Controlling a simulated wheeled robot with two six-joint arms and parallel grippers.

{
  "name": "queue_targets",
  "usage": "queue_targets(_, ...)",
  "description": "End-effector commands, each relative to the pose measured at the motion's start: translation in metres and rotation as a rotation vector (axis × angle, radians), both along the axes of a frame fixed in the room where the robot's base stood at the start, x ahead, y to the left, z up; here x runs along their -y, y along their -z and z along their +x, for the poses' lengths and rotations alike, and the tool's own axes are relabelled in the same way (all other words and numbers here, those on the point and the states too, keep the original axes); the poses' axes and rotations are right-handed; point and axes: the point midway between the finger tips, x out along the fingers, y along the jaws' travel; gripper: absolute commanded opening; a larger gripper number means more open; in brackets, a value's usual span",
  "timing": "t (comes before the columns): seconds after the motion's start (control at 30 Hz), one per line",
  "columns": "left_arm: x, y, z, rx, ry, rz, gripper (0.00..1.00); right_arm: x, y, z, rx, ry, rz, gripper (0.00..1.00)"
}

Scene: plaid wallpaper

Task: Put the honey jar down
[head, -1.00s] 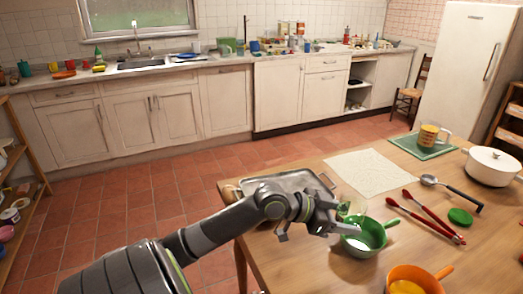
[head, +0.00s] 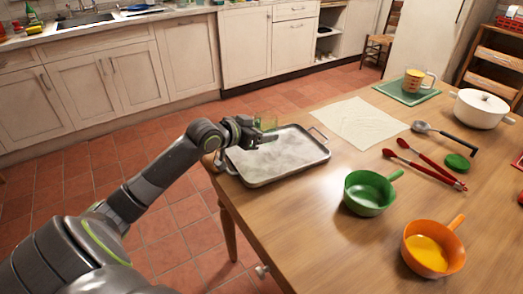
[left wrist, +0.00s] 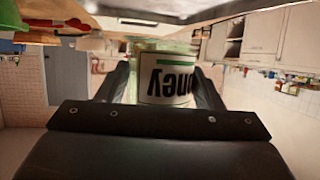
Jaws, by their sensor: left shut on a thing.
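The honey jar is a greenish glass jar (head: 266,124) with a white label that shows upside down in the left wrist view (left wrist: 165,78). My left gripper (head: 262,136) is shut on it, with one finger on either side of the jar. In the head view the gripper and jar are at the far left corner of the grey metal tray (head: 285,162). The gripper hides most of the jar there. I cannot tell whether the jar touches anything beneath it. My right gripper is in neither view.
A green pan (head: 368,193) and an orange pan with yellow contents (head: 432,250) stand at the front. Red tongs (head: 425,168), a ladle (head: 440,138), a cream cloth (head: 360,122), a white pot (head: 480,110) and a measuring cup (head: 413,82) lie farther right. The table (head: 320,230) is bare in front of the tray.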

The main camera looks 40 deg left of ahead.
Motion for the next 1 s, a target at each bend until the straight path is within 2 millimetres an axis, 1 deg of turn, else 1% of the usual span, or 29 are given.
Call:
queue_targets(0.03,0.000,0.011,0.000,-0.002,-0.002,-0.003,0.31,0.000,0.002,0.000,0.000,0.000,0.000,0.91)
queue_targets(0.1,0.000,0.019,0.000,0.001,0.000,-0.001,0.31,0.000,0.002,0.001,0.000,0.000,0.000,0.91)
queue_targets(0.27,0.000,0.031,0.000,0.000,0.000,0.001,0.31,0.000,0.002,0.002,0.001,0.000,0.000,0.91)
queue_targets(0.5,0.001,0.062,0.000,0.001,0.001,-0.001,0.31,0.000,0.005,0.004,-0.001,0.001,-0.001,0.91)
queue_targets(0.77,0.000,0.063,0.000,0.001,0.001,0.002,0.31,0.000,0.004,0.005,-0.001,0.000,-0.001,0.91)
queue_targets(0.8,0.000,0.064,0.000,0.000,0.000,0.001,0.63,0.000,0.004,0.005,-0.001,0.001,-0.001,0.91)
queue_targets(0.93,0.000,0.064,0.000,0.000,0.000,0.001,0.80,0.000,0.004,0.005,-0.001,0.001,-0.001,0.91)
queue_targets(0.97,0.000,0.064,0.000,0.000,0.000,0.001,0.82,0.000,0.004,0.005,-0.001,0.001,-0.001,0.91)
queue_targets(1.0,0.000,0.063,0.000,0.000,0.001,0.002,0.82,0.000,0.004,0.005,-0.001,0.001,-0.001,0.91)
